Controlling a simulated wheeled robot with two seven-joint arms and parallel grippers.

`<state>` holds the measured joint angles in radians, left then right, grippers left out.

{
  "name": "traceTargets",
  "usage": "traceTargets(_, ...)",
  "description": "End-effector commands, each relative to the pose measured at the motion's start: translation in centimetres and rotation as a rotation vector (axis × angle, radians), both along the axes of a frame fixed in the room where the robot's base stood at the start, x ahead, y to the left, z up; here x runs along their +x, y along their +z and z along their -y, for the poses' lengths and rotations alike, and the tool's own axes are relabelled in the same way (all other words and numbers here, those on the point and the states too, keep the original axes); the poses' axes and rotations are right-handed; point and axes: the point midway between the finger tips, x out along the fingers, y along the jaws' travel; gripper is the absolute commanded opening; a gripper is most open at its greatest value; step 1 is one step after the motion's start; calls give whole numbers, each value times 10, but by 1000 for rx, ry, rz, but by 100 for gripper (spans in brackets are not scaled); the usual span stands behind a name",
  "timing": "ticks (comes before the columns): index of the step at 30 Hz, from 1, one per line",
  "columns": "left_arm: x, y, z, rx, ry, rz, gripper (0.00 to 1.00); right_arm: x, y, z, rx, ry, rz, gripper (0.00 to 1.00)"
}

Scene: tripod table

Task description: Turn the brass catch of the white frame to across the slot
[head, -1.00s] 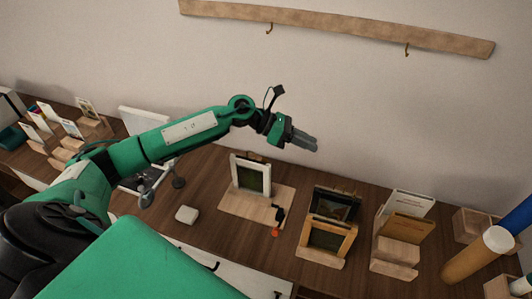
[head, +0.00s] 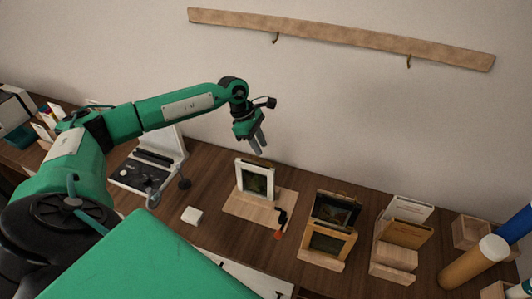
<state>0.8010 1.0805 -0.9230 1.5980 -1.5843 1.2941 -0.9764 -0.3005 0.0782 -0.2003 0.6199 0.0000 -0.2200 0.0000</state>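The white frame (head: 243,178) stands upright on a light wooden base board (head: 245,207) on the brown table. Its brass catch is too small to make out; a small dark part shows at the frame's top edge. My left gripper (head: 260,149) hangs above and just behind the frame's top in the picture, fingers pointing down. Its fingers look slightly apart with nothing between them. I cannot tell whether they touch the frame. My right gripper is not in view.
A small black stand with an orange tip (head: 279,228) is at the board's right. A wall rail with hooks (head: 340,36) is above.

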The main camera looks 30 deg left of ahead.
Motion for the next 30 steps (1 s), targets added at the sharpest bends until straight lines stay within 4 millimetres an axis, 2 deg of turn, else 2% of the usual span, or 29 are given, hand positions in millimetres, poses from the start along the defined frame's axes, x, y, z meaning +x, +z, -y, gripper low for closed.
traceTargets(1, 0, -6, 5, -1, -2, -4, 26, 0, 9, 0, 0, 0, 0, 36)
traceTargets(9, 4, -46, 20, -2, 1, -1, 26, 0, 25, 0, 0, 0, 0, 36)
traceTargets(15, 5, -56, 23, -1, 0, 0, 26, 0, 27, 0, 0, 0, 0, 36)
traceTargets(22, 5, -57, 23, -1, 0, 1, 26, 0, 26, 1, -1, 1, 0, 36)
traceTargets(26, 5, -56, 23, -1, 1, 1, 1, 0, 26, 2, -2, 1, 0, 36)
traceTargets(30, 5, -56, 23, -1, 1, 1, 0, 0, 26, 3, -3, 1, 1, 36)
